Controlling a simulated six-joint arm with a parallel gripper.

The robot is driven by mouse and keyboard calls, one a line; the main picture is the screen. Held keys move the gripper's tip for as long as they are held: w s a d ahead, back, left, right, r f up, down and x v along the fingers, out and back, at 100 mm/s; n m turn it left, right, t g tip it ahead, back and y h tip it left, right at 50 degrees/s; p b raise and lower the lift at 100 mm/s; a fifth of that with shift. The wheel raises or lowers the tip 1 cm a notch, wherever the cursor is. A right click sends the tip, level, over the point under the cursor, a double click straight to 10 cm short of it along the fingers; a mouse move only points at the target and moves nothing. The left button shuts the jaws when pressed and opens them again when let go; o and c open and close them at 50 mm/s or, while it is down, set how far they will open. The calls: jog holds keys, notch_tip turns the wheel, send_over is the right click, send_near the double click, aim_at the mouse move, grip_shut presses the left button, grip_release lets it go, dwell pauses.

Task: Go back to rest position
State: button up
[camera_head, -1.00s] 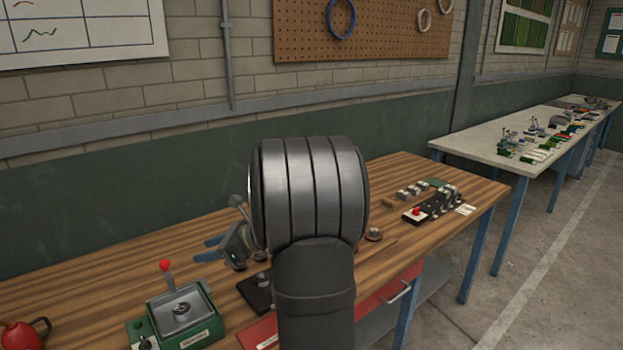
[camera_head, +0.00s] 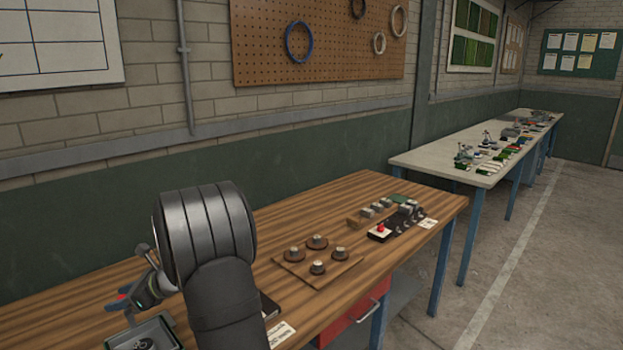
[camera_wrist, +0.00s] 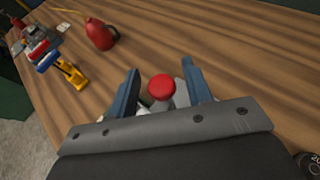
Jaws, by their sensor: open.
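My gripper (camera_head: 125,305) is at the lower left in the head view, low over the bench and partly hidden by my own arm. In the wrist view, my gripper (camera_wrist: 160,67) has its two blue fingers spread apart. A red ball knob (camera_wrist: 162,87) shows between the fingers there; I cannot tell how far below them it is. The green and grey device (camera_head: 145,335) sits under the gripper, cut off by the frame's bottom edge.
The wooden bench (camera_head: 330,220) carries a board with round knobs (camera_head: 318,268) and a red-button box (camera_head: 381,231). A red can (camera_wrist: 101,34) and a yellow item (camera_wrist: 73,75) show in the wrist view. A wall runs behind.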

jog(key=shift+d, duration=0.1)
jog(key=v, duration=1.7)
send_near(127, 313)
jog(key=a, duration=0.9)
jog(key=shift+w+a+r, duration=0.2)
jog(key=shift+a+r, duration=0.05)
jog(key=shift+r, duration=0.15)
notch_tip(127, 313, down, 5)
jog(key=v, duration=1.7)
jog(key=s+a+r+n+h, duration=0.2)
jog(key=s+r+n+h, duration=0.4)
jog(key=r+n+h, duration=0.1)
jog(key=shift+r+n+g, duration=0.4)
jog(key=shift+r, duration=0.1)
